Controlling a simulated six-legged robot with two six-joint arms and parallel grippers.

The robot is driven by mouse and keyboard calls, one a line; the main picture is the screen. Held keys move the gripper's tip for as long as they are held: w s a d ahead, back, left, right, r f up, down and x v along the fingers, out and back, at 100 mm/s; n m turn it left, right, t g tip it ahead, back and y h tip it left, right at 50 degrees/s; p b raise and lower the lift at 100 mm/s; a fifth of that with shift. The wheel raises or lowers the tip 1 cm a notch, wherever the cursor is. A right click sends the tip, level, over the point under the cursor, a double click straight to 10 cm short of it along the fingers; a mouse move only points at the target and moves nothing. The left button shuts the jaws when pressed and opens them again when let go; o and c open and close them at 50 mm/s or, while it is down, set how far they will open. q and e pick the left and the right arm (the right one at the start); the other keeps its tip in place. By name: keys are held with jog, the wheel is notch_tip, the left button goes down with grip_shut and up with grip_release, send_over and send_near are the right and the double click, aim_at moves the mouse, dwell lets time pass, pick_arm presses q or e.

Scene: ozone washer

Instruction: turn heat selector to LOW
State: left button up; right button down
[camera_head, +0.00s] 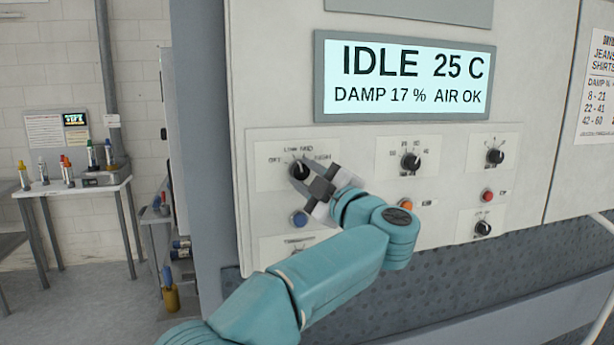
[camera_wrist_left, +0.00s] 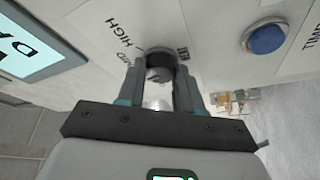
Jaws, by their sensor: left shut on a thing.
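The heat selector is a round black knob (camera_head: 299,169) at the upper left of the control panel. Its scale reads OFF, LOW, MED and HIGH. My left gripper (camera_head: 308,180) comes in from below right and is shut on this knob. In the left wrist view the knob (camera_wrist_left: 159,60) sits between the two fingers (camera_wrist_left: 159,78), with HIGH and MED printed to its left. The fingers hide part of the knob, and I cannot tell for certain which mark its pointer faces. My right gripper is not in view.
A display (camera_head: 407,80) above reads IDLE 25 C, DAMP 17 %, AIR OK. A blue button (camera_head: 300,219) sits just below the heat knob. Other knobs (camera_head: 411,161) and a red button (camera_head: 487,196) are to the right. A table with bottles (camera_head: 85,186) stands far left.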

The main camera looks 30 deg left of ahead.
pick_arm(q)
jog(key=shift+n, duration=0.7)
jog(key=o, duration=1)
jog(key=shift+w, duration=0.15)
jog(key=shift+o, duration=0.2)
jog(key=shift+n, duration=0.3)
jog(key=shift+s+d, duration=0.2)
jog(key=shift+d, duration=0.05)
jog(key=b+v, duration=0.3)
jog(key=v, duration=1.2)
jog(key=shift+d+r+b, duration=0.2)
jog(key=shift+d+b, duration=0.2)
jog(key=shift+d, duration=0.05)
